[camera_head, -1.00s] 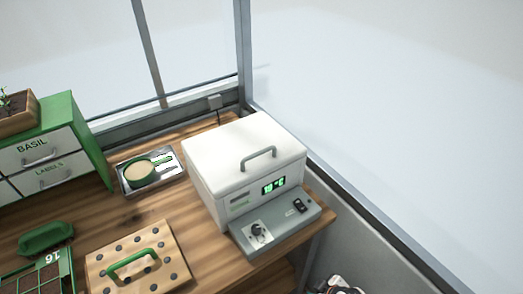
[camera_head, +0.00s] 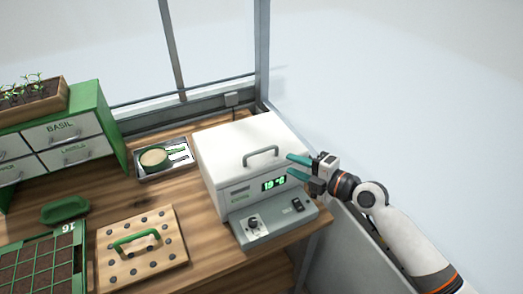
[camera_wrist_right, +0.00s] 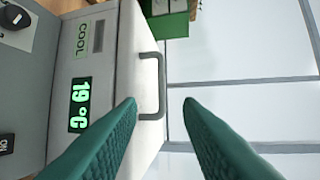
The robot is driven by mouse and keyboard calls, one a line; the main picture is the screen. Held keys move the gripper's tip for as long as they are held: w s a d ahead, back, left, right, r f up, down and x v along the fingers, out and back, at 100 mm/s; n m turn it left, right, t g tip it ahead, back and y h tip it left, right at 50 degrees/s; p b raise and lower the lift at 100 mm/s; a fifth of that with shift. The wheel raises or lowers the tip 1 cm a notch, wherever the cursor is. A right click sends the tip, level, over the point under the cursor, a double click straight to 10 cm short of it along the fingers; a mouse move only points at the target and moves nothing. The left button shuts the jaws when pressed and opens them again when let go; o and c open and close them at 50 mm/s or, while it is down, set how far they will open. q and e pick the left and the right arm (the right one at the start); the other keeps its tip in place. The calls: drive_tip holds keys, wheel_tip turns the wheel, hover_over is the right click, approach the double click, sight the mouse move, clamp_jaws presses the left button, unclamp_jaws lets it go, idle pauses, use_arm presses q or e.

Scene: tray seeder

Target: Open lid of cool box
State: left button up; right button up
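The white cool box (camera_head: 222,172) stands at the right end of the wooden bench, its lid (camera_head: 250,138) shut. A grey bar handle (camera_head: 261,153) rises from the lid near its front edge. My right gripper (camera_head: 299,166) is open with green fingers, just right of the box at about lid height, apart from the handle. In the right wrist view the handle (camera_wrist_right: 159,86) shows ahead, between and beyond the two open fingertips (camera_wrist_right: 160,104). The display (camera_wrist_right: 80,104) reads 19 °C. My left gripper is not in view.
A grey control panel (camera_head: 270,226) sits in front of the box. A window wall runs behind.

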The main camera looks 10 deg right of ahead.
sight(262, 151)
drive_tip(key=p+x, duration=0.1)
drive_tip(key=x, duration=0.2)
drive_tip(key=p+x, duration=0.1)
drive_tip(key=x, duration=0.3)
drive_tip(key=p+x, duration=0.2)
drive_tip(key=x, duration=0.1)
drive_tip(key=shift+w+a+r, duration=0.15)
drive_tip(key=shift+w+r, duration=0.05)
drive_tip(key=shift+w, duration=0.05)
drive_tip(key=shift+x, duration=0.8)
drive_tip(key=shift+f, duration=0.1)
drive_tip(key=shift+s, duration=0.1)
clamp_jaws()
